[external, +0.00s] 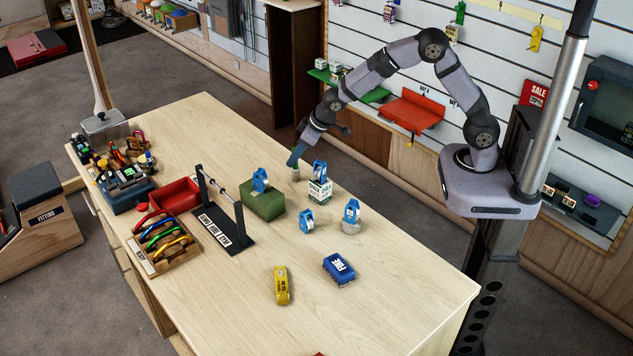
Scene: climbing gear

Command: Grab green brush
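My gripper (297,158) is at the far edge of the table, pointing down, just left of the white and green box. A small grey-green shape with a pale tip shows at its fingertips, low over or at the tabletop. It may be the green brush, but it is too small to tell, and so is whether the fingers are shut on it. I see no other clear green brush. A blue brush-like block marked "FINE" (339,268) and a yellow one (282,285) lie at the front of the table.
The white and green box (320,190) carries a blue pulley-like device (320,170). Similar blue devices stand on a green block (263,204), a grey round stand (351,228) and the table. A black bar stand (225,233), red tray (175,194) and carabiner tray (164,262) are left. The front right is clear.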

